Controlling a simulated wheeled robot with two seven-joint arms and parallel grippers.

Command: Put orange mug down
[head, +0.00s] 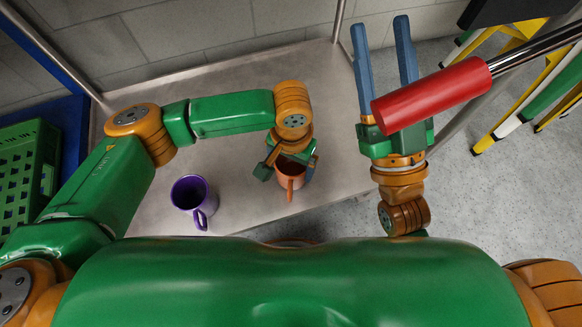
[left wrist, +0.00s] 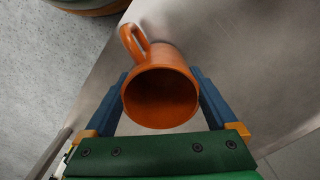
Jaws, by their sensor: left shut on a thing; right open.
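The orange mug (head: 290,181) is over the near right part of the steel table (head: 240,105). My left gripper (head: 291,163) is shut on it, and its fingers hide part of the rim. In the left wrist view the mug (left wrist: 160,97) sits between the two blue fingers, its open mouth facing the camera and its handle pointing to the upper left. I cannot tell whether its base touches the table. My right gripper (head: 381,40) is open and empty, its blue fingers pointing up beyond the table's right edge.
A purple mug (head: 189,194) stands on the table left of the orange mug. A red cylinder on a metal bar (head: 432,94) crosses in front of my right gripper. A green crate (head: 27,165) is at far left, and yellow-legged stools (head: 520,75) are at right. The table's back is clear.

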